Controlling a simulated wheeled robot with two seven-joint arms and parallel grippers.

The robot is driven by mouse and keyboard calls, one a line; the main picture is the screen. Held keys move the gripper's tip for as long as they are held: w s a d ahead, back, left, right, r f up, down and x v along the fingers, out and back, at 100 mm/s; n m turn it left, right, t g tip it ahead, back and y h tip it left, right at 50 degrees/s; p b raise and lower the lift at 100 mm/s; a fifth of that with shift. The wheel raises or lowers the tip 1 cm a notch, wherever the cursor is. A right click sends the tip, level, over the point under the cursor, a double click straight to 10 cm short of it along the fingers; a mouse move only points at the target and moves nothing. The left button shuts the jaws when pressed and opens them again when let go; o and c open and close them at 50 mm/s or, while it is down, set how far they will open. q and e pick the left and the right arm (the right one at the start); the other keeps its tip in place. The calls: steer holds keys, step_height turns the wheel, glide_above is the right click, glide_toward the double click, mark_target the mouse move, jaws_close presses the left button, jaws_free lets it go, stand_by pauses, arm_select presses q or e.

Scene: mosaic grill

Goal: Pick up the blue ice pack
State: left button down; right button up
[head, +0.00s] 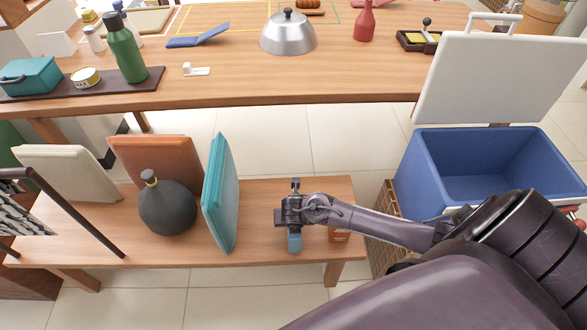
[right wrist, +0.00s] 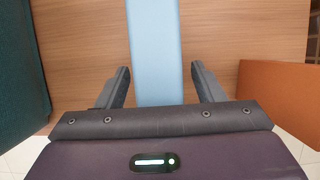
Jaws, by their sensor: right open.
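The blue ice pack (head: 295,243) is a light blue slab on the low wooden bench, mostly hidden under my right gripper in the head view. In the right wrist view the ice pack (right wrist: 150,50) runs up the middle of the picture. My right gripper (head: 295,222) is right above it. In the right wrist view its open fingers (right wrist: 158,85) stand on either side of the ice pack, with gaps left and right. Whether the fingers touch it or reach its height is not clear. My left gripper is not in view.
A teal panel (head: 219,195) stands left of my right gripper on the bench (head: 268,205), beside a dark round bottle (head: 167,208). An orange-brown box (head: 339,236) is close on the right. An open blue cooler (head: 430,175) stands further right. A long wooden table (head: 260,88) is behind.

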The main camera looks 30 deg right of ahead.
steer(key=c, duration=1.3)
steer(key=shift+r, duration=0.1)
jaws_close()
